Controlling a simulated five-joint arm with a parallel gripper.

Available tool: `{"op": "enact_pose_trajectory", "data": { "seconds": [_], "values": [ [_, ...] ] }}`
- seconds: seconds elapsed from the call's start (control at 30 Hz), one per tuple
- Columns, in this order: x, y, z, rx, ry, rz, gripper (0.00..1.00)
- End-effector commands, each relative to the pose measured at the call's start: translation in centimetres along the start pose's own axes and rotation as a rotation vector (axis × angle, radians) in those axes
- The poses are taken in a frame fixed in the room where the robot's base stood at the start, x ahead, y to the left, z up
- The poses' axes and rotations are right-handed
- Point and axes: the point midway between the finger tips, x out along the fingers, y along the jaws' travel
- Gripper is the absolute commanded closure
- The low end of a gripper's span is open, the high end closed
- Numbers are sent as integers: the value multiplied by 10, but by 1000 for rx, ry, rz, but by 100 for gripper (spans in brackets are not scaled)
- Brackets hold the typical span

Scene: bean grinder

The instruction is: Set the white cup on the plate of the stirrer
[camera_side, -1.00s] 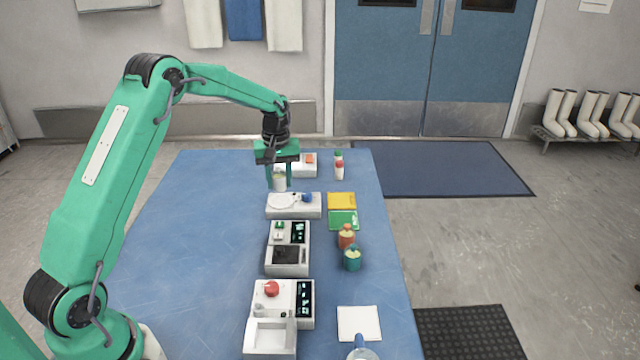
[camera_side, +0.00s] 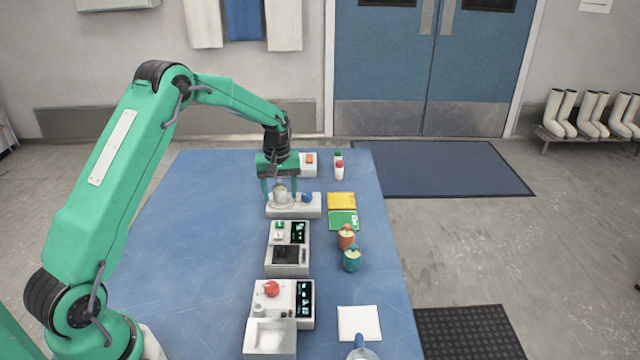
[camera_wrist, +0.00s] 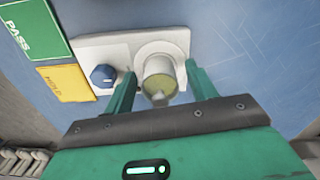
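The white cup (camera_side: 280,190) stands upright on the round plate (camera_side: 271,205) of the stirrer (camera_side: 308,211), with something yellowish-green inside it. In the wrist view the cup (camera_wrist: 158,70) sits over the plate (camera_wrist: 182,47), left of my right-hand finger. My gripper (camera_side: 280,198) is low over the stirrer, with one finger on each side of the cup. The wrist view shows my gripper (camera_wrist: 160,72) open, with a gap between each finger and the cup. The stirrer's blue knob (camera_wrist: 103,75) is beside the plate.
A yellow card (camera_side: 341,201) and a green card (camera_side: 343,220) lie right of the stirrer. A white device (camera_side: 308,170) stands behind it and a scale-like device (camera_side: 288,258) in front. Small bottles (camera_side: 339,170) stand at the back right. The table's left is clear.

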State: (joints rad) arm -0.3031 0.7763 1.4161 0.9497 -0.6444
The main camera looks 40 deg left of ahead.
Motion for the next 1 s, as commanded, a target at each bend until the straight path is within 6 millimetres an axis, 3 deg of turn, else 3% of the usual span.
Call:
{"op": "enact_pose_trajectory", "data": {
  "seconds": [0.47, 1.0],
  "values": [
    [-11, 0, 0, 0, 2, 2, 43],
    [-90, 0, 0, 0, 2, 2, 43]
  ]
}}
